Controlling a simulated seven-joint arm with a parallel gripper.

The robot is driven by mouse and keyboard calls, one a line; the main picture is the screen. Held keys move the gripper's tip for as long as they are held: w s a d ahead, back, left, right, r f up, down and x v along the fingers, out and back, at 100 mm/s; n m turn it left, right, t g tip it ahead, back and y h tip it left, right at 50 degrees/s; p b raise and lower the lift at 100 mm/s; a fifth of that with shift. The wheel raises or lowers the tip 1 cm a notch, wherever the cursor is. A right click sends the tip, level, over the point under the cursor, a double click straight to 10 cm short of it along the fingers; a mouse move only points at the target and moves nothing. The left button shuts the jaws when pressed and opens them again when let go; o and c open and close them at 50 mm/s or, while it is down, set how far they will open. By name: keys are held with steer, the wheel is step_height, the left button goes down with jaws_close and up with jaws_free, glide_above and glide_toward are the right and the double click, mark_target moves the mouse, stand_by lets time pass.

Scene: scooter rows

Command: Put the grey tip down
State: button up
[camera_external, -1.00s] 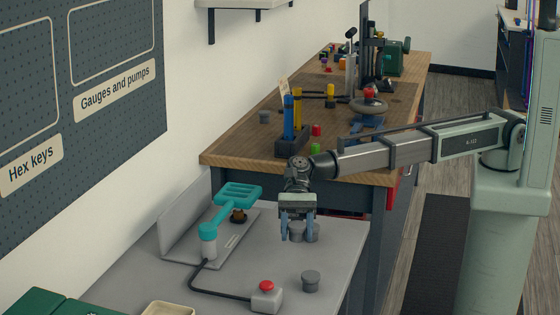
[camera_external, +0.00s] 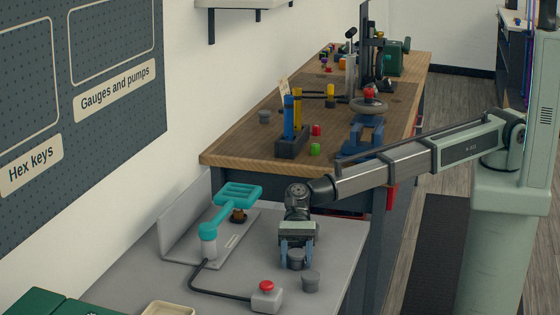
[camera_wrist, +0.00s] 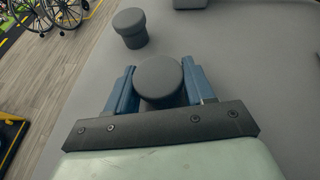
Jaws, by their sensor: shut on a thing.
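My gripper (camera_external: 297,256) is over the grey table, pointing down. It is shut on a grey tip (camera_external: 296,260), a round, dark grey, capped piece. In the wrist view the grey tip (camera_wrist: 160,77) sits between the two blue fingers (camera_wrist: 155,92), its flat round top facing the camera. I cannot tell whether its underside touches the table. A second, similar grey piece (camera_external: 310,282) stands upright on the table, just right of and nearer than the held one. It also shows in the wrist view (camera_wrist: 131,28), apart from my fingers.
A red-button box (camera_external: 266,297) with a black cable stands near the front of the grey table (camera_external: 225,283). A teal-handled press (camera_external: 230,205) is at the left. A wooden bench (camera_external: 235,150) with tools stands behind. The table's right edge is close to my gripper.

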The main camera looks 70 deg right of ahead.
steer(key=shift+f, duration=0.15)
steer(key=o, duration=1)
steer(key=v, duration=0.3)
step_height(320, 180, up, 7)
